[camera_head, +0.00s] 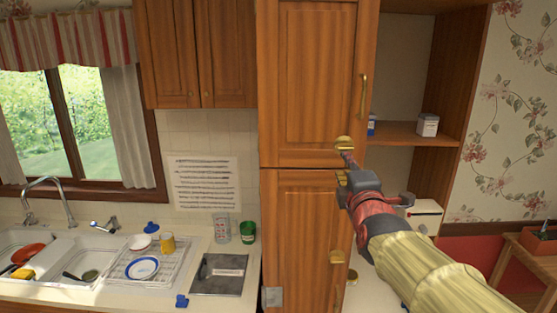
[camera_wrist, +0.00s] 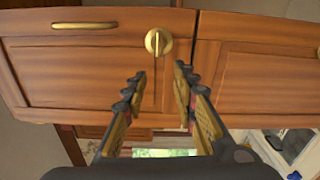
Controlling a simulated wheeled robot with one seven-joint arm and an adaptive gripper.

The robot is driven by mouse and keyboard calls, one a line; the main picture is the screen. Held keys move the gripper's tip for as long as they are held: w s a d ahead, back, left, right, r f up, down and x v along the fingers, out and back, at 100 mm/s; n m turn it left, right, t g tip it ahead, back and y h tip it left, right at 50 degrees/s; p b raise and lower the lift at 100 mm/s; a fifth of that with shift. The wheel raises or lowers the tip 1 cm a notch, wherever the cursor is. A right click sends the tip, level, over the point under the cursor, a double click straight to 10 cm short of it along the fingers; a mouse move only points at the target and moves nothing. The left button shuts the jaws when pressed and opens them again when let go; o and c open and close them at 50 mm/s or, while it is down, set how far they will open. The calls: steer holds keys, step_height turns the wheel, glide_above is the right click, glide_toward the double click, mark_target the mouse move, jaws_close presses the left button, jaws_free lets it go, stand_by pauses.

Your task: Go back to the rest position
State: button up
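My gripper (camera_head: 345,160) is in front of the tall wooden cabinet (camera_head: 305,90), near the gap between its upper and lower doors. In the wrist view my gripper (camera_wrist: 158,77) has its two dark fingers apart, with nothing between them. A round brass knob (camera_wrist: 158,41) on a wooden front lies just beyond the fingertips in that view, and I see no contact. In the head view my arm comes in from the lower right and hides part of the lower cabinet and the area beside it.
At left, a counter holds a double sink (camera_head: 60,260), a dish rack (camera_head: 150,262), a green cup (camera_head: 248,231) and a dark flat board (camera_head: 220,274). At right, an open shelf (camera_head: 410,133) carries a small white container (camera_head: 428,125). A wooden table (camera_head: 530,255) stands at far right.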

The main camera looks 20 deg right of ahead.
steer(key=s+a+f+m+g+y, duration=0.25)
steer(key=f+m, duration=0.25)
steer(key=f, duration=0.3)
steer(key=s+a+f+m+g+y, duration=0.1)
steer(key=s+a+f+m+g, duration=0.15)
steer(key=f+m, duration=0.45)
steer(key=s+a+f+m+g+b, duration=0.2)
steer(key=s+f+b, duration=0.4)
steer(key=s+f, duration=0.5)
steer(key=s+a+f+m+g+y+b, duration=0.1)
steer(key=s+a+f+g+b, duration=0.3)
steer(key=s+f, duration=0.7)
step_height(320, 180, down, 3)
steer(key=a+b, duration=0.2)
steer(key=b, duration=0.1)
steer(key=shift+s+a+m+g, duration=0.3)
steer(key=shift+a+m+g, duration=0.1)
steer(key=shift+r+y, duration=0.1)
steer(key=shift+y, duration=0.15)
steer(key=shift+c, duration=0.4)
